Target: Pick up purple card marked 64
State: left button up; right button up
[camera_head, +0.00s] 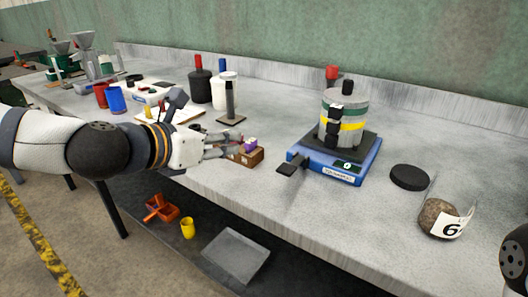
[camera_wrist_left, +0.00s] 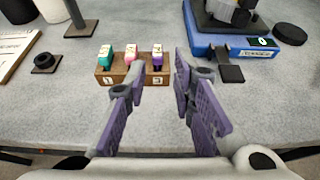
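A purple card (camera_wrist_left: 157,52) stands at the right end of a small wooden block (camera_wrist_left: 133,77) in the left wrist view, beside a pink card (camera_wrist_left: 131,52) and a green card (camera_wrist_left: 106,53). The writing on the purple card is too small to read. In the head view the purple card (camera_head: 250,144) shows on top of the wooden block (camera_head: 247,157) near the bench's front edge. My left gripper (camera_head: 228,145) is just left of the block, partly covering it. In the left wrist view its fingers (camera_wrist_left: 160,72) are apart with nothing between them. My right gripper is out of view.
A blue scale (camera_head: 335,168) bearing a grey banded container (camera_head: 345,120) stands right of the block. A black disc (camera_head: 410,177) and a labelled jar (camera_head: 440,218) are farther right. A black stand (camera_head: 230,103) is behind the gripper. Bench between block and scale is clear.

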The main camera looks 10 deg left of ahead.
aim_at(253, 140)
pick_arm(q)
jog(key=x, duration=0.3)
jog(key=b+x, duration=0.1)
jog(key=x, duration=0.5)
jog(key=shift+a+f, duration=0.15)
jog(key=shift+f, duration=0.2)
jog(key=shift+s+r, duration=0.1)
jog(key=shift+c, duration=0.3)
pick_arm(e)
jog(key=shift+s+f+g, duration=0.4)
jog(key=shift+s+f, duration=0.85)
pick_arm(q)
grip_shut()
